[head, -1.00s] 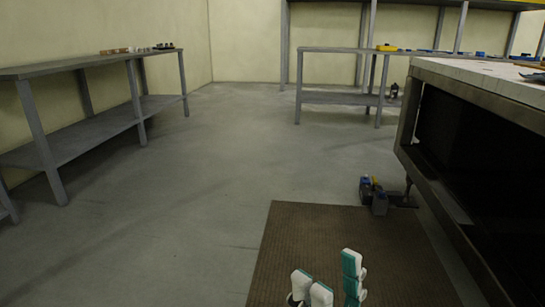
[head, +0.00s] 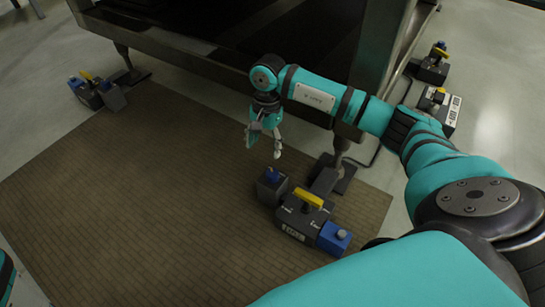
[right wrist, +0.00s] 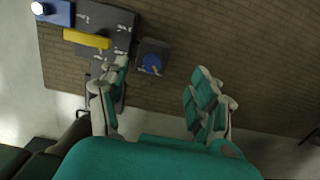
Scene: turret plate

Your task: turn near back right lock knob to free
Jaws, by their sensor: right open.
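The nearest lock unit is a grey block (head: 292,226) on the mat by a table foot. A yellow bar-shaped knob (head: 308,199) sits on its top, with white marks around it. In the right wrist view the yellow knob (right wrist: 87,39) lies at the upper left, above the left finger. A dark block with a blue top (right wrist: 152,63) sits beside the unit, ahead of the gap between the fingers. My right gripper (head: 264,140) is open and empty, above and behind the unit, apart from the knob. It also shows in the right wrist view (right wrist: 160,88). My left gripper is out of view.
Similar units with yellow knobs stand at the far left (head: 95,92) and at the right (head: 438,104), with another behind the latter (head: 435,65). The dark table frame (head: 190,55) stands behind my gripper. The brown mat (head: 130,200) is clear at left.

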